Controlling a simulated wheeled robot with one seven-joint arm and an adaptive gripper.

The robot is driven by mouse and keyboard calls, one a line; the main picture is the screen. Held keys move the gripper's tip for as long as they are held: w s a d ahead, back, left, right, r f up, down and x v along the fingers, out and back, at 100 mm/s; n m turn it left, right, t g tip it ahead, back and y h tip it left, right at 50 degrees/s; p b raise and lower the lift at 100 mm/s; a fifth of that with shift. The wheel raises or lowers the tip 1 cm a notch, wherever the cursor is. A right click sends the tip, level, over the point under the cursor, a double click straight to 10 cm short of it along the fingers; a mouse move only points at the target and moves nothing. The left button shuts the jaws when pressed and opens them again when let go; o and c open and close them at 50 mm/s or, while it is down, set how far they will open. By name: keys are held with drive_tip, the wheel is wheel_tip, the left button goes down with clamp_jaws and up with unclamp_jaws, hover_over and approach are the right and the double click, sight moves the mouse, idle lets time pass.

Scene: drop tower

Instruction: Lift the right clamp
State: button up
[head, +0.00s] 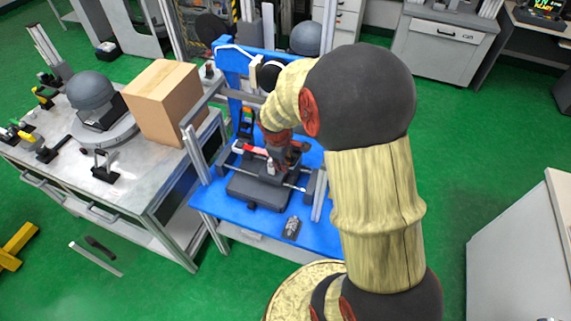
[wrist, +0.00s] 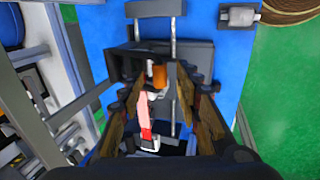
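A clamp with a red and pale handle (wrist: 146,112) lies between my gripper's fingers in the wrist view. A small orange part (wrist: 159,76) shows by its far end. My gripper (wrist: 158,98) is open, with a gap visible on both sides of the handle. In the head view, my gripper (head: 279,157) reaches down over the dark grey block (head: 258,190) of the drop tower. A red and white clamp part (head: 252,149) shows just left of it. My fingers and wrist hide much of the clamp area, and I cannot tell whether the fingers touch anything.
Metal rods and upright posts (head: 194,152) of the tower frame stand close beside my gripper. The blue base plate (head: 225,207) has a small grey metal part (head: 291,228) near its front. A cardboard box (head: 163,101) stands on the bench (head: 150,180) to the left.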

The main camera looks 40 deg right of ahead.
drive_tip(key=shift+x, duration=0.9)
drive_tip(key=c, duration=0.8)
clamp_jaws()
